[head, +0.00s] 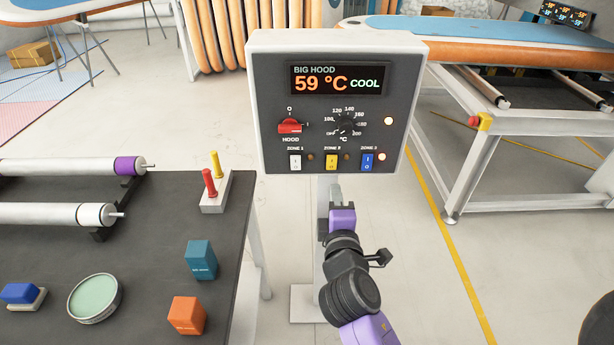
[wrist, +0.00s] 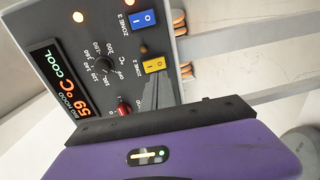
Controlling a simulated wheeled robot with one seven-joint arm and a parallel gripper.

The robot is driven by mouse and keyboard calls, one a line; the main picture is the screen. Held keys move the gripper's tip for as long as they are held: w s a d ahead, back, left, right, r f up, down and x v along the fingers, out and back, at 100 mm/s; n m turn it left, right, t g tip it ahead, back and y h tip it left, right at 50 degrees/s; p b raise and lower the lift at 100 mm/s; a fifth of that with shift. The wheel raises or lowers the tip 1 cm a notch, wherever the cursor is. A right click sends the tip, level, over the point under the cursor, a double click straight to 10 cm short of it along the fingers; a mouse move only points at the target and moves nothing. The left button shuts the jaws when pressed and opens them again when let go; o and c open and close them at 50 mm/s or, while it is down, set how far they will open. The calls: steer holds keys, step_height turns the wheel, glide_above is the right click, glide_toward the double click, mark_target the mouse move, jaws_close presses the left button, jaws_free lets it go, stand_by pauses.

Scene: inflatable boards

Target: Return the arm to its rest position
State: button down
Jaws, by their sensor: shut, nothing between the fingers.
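My gripper (head: 336,190) is shut and empty, at the end of my purple and black arm, just below the control box (head: 262,110). In the wrist view the closed fingers (wrist: 155,92) reach up close to the yellow zone switch (wrist: 155,65); I cannot tell if they touch the panel. The box display (head: 337,80) reads BIG HOOD, 59 °C, COOL. The red hood knob (head: 290,127), the black temperature dial (head: 346,124) and the white, yellow and blue zone switches are on its face. The lamp beside the blue switch (head: 367,161) is lit.
A dark table (head: 150,255) at left bears rollers, a stand with red and yellow handles (head: 215,190), a teal box (head: 201,259), an orange box (head: 187,315) and a round tin (head: 95,298). A large framed table (head: 520,125) stands at right.

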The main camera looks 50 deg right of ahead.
steer(key=shift+w, duration=0.1)
steer(key=s+a+m+t+y, duration=0.2)
steer(key=a+m+t+y, duration=0.1)
steer(key=a, duration=0.4)
steer(key=s+a+m+t+y, duration=0.2)
steer(key=a+m+t+y, duration=0.15)
steer(key=a, duration=0.45)
steer(key=s+a+f+g+y, duration=0.1)
steer(key=s+a+y, duration=0.2)
steer(key=s, duration=0.6)
steer(key=s+a+f+m+g+y, duration=0.1)
steer(key=s+a+y, duration=0.3)
steer(key=s+a, duration=0.3)
steer(key=s, duration=0.2)
steer(key=shift+s+a+f, duration=0.2)
steer(key=shift+s+a, duration=0.1)
steer(key=shift+a, duration=0.1)
